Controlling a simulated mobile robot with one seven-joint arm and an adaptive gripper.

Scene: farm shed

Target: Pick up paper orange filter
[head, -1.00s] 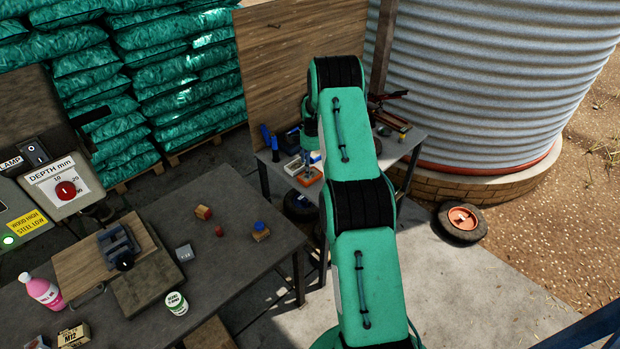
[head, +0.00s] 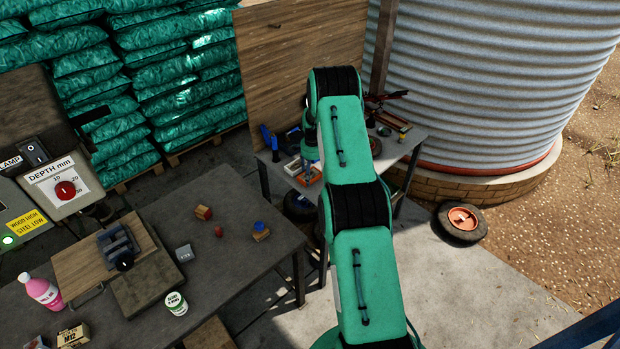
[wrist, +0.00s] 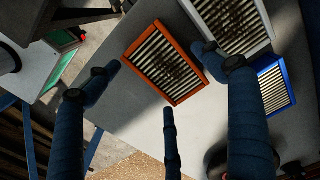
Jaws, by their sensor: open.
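The orange filter (wrist: 184,97) lies on the grey bench top, a rectangular orange frame around dark, dirty-looking pleats. In the wrist view my gripper (wrist: 157,64) is open, with its fingers spread around the filter. One finger is near its left edge, one near its right edge, and a third is below it. The height of the fingers above it is hard to tell. In the head view a small orange part of the filter (head: 315,178) shows beside my arm, which hides much of the bench there.
A white-framed filter (wrist: 268,40) lies close to the right of the orange one, and a blue-framed filter (wrist: 291,97) is farther right. A green-edged object (wrist: 60,68) is at left. In the head view, a corrugated tank (head: 500,80) stands behind the bench (head: 405,145).

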